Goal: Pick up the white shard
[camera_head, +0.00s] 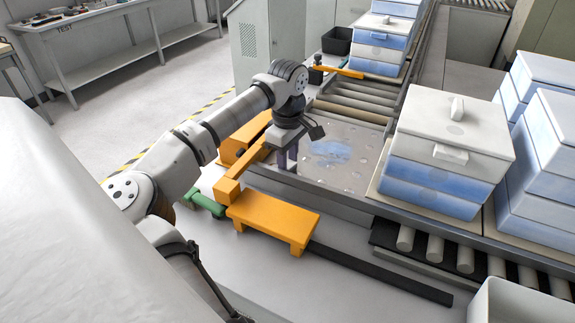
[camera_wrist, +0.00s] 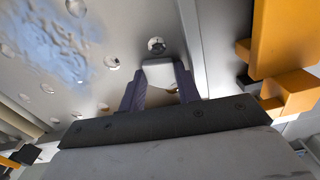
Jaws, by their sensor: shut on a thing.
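The white shard (camera_wrist: 158,73) shows in the wrist view as a small pale block between the two purple fingers of my gripper (camera_wrist: 159,86). The fingers are shut on its sides. In the head view my gripper (camera_head: 288,157) points down over the left part of the metal plate with holes (camera_head: 350,178). The shard cannot be made out there, and I cannot tell whether it still touches the plate.
A bluish patch (camera_head: 330,150) lies on the plate. An orange bracket (camera_head: 272,220) and an orange bar (camera_head: 240,178) stand close left of my gripper. A white-lidded bin (camera_head: 450,130) stands to the right. Rollers (camera_head: 352,105) lie behind.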

